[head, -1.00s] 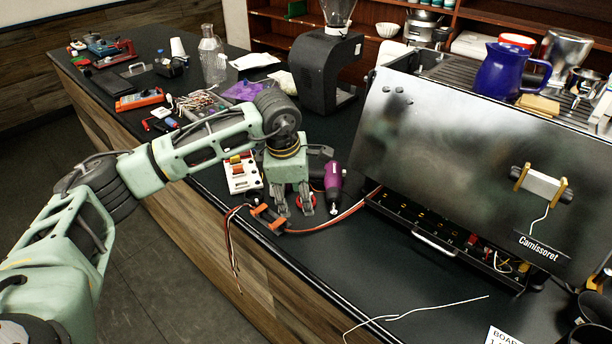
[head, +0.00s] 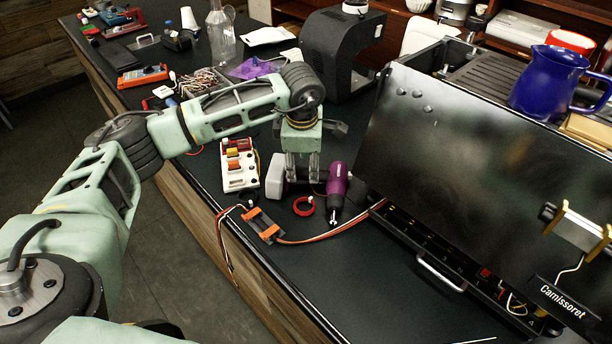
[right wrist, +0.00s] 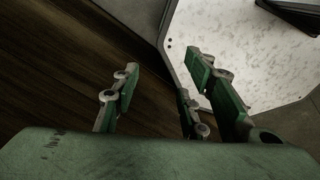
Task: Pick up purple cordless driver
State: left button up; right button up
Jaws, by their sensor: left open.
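The purple cordless driver (head: 337,183) lies on the dark counter, its chuck pointing toward the counter's front edge. Its pale grey battery end (head: 273,176) shows on the left. My left gripper (head: 303,179) is open and points down in front of the driver's middle, hiding part of the handle. I cannot tell whether the fingers touch it. My right gripper (right wrist: 158,100) shows in the right wrist view with its fingers apart and nothing between them, away from the driver.
A red ring (head: 304,206) and an orange-ended module with wires (head: 264,225) lie nearer the front edge. A white block with coloured parts (head: 239,166) is left of the driver. The brewer's large panel (head: 450,150) stands close on the right.

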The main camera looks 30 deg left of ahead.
aim_at(306, 170)
pick_arm(q)
jog(key=shift+p+x, duration=0.85)
jog(key=shift+x, duration=0.3)
jog(key=shift+w+f, duration=0.3)
jog(key=shift+f, duration=0.3)
jog(key=shift+w+f, duration=0.3)
jog(key=shift+f, duration=0.35)
jog(key=c, duration=0.9)
grip_shut()
pick_arm(e)
jog(key=shift+w+a+r, duration=0.1)
jog(key=shift+w+r, duration=0.15)
jog(key=shift+r, duration=0.4)
jog(key=shift+w+a+r, duration=0.1)
jog(key=shift+w+r, duration=0.1)
jog(key=shift+r, duration=0.4)
pick_arm(q)
jog(key=shift+w+r, duration=0.1)
jog(key=shift+r, duration=0.05)
pick_arm(e)
jog(key=shift+w, duration=0.1)
